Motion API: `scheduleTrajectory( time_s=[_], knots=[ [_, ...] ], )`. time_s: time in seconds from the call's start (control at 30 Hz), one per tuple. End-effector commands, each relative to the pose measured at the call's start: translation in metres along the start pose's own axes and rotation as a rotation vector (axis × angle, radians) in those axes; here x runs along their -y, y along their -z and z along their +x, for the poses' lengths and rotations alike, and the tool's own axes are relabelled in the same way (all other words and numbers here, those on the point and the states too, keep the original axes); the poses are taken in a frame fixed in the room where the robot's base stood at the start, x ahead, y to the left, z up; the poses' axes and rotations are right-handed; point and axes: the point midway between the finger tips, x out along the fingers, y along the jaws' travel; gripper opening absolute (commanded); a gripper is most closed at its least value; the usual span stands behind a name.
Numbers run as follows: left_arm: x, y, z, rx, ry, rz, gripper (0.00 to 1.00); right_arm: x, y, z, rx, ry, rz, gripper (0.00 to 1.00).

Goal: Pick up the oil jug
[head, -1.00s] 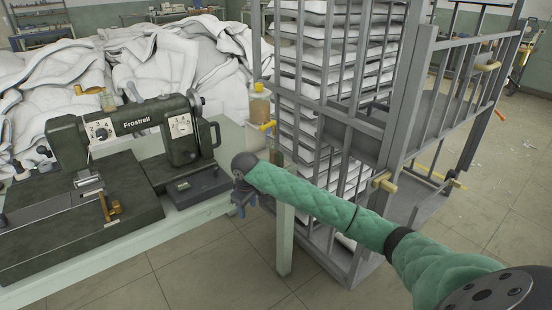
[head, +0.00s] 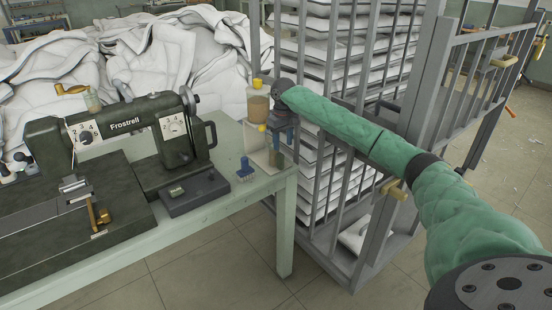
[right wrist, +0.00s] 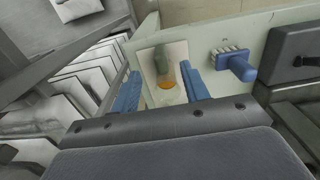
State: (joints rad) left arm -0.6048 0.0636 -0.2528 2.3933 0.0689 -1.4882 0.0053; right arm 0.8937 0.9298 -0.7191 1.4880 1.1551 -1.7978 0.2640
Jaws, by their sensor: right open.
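The oil jug appears to be the clear container with amber liquid and a yellow cap (head: 258,106), upright near the table's right end in the head view. My right gripper (head: 276,140) is open, pointing down just right of and in front of it. In the right wrist view the blue fingers (right wrist: 160,88) are spread. A round orange patch (right wrist: 167,85) and a green upright thing (right wrist: 161,60) show between them, against a cream tray or panel (right wrist: 176,50). I cannot tell whether the patch belongs to the jug. No contact is visible. My left gripper is out of view.
A dark green sewing machine (head: 120,125) takes up the left of the pale green table (head: 215,205). A blue brush (head: 245,170) lies near the front edge. A grey rack cart (head: 365,200) with stacked white pads stands close at right. White duvets (head: 150,50) heap behind.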

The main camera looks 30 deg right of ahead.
Motion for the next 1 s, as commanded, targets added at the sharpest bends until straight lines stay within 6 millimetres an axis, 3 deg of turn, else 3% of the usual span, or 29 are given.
scheduleTrajectory(
  time_s=[0.13,0.37,0.7,1.0],
  knots=[
    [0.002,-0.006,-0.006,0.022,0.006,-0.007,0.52,0.0,0.0,0.018,0.001,0.0,0.001,0.45],
    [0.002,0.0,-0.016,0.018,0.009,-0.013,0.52,0.0,0.0,0.039,0.001,-0.001,0.0,0.45],
    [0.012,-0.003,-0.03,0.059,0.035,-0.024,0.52,0.0,0.0,0.087,0.0,-0.001,-0.001,0.45],
    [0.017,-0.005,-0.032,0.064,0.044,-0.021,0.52,0.0,0.0,0.096,-0.002,-0.001,-0.001,0.45]
  ],
)
